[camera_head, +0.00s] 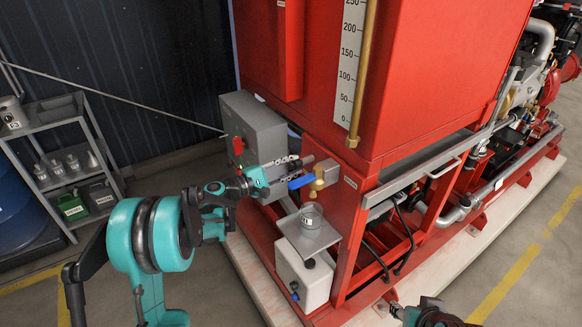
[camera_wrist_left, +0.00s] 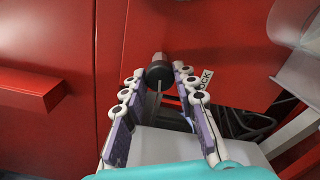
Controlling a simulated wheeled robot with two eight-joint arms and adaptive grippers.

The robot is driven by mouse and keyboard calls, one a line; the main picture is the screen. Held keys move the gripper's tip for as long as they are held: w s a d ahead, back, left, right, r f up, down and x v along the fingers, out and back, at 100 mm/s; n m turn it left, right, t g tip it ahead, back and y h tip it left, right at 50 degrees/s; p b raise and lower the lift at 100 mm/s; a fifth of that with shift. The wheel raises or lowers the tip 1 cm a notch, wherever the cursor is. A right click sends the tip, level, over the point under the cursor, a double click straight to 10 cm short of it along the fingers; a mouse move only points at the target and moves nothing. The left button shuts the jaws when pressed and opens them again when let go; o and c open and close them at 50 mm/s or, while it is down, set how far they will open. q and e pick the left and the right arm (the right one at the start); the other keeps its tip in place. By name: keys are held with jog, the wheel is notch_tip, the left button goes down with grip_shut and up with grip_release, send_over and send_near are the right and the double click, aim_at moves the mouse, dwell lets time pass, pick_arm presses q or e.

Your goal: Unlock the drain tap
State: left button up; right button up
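The drain tap is a brass valve (camera_head: 317,183) with a blue lever (camera_head: 301,181) on the red tank's lower front. My left gripper (camera_head: 300,166) is in front of the red panel, close to the lever. In the left wrist view it is open (camera_wrist_left: 159,76), and a black round knob (camera_wrist_left: 158,70) on a metal stem lies between its fingertips, with narrow gaps at the sides. A label, partly covered by the right finger and reading "...CK", is beside the knob. Part of my right arm shows at the bottom right of the head view; its fingers cannot be made out.
A glass beaker (camera_head: 311,216) stands on a metal plate (camera_head: 328,237) below the tap, above a white box (camera_head: 303,278). A grey control box (camera_head: 254,130) with a red switch is left of the gripper. A grey shelf cart (camera_head: 62,182) stands at the far left. Floor at the right is clear.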

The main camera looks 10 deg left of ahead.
pick_arm(q)
jog(key=o, duration=0.4)
jog(key=shift+a, duration=0.1)
jog(key=v, duration=1.1)
jog(key=shift+s+a, duration=0.2)
jog(key=shift+s, duration=0.15)
jog(key=shift+s+a, duration=0.1)
